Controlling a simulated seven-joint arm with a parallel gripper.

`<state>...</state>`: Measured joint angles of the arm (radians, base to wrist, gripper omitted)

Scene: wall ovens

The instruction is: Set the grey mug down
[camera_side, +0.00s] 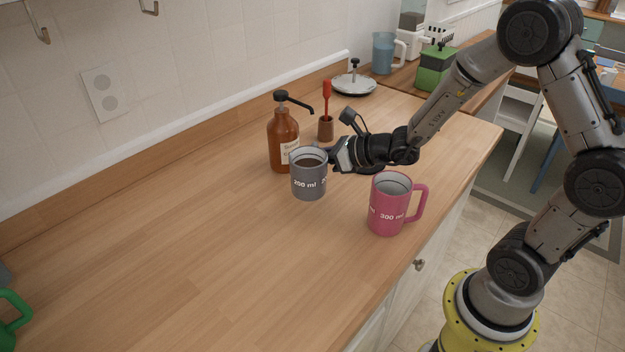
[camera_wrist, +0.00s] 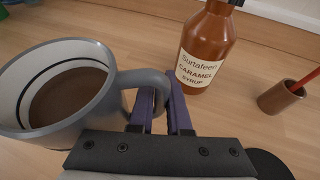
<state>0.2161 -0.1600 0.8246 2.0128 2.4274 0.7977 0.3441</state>
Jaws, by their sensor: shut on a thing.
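The grey mug (camera_side: 309,178), marked 200 ml and holding a brown drink, stands upright at the middle of the wooden counter in the side view. Whether its base touches the counter is hard to tell. My gripper (camera_side: 335,158) is at its right side. In the wrist view, the grey mug (camera_wrist: 85,95) fills the left, and my gripper's purple fingers (camera_wrist: 158,110) are shut on its handle (camera_wrist: 150,80).
A caramel syrup bottle (camera_side: 283,140) stands just behind the mug. A pink mug (camera_side: 388,210) stands to the front right. A small brown cup (camera_side: 326,130) with a red-handled tool is behind.

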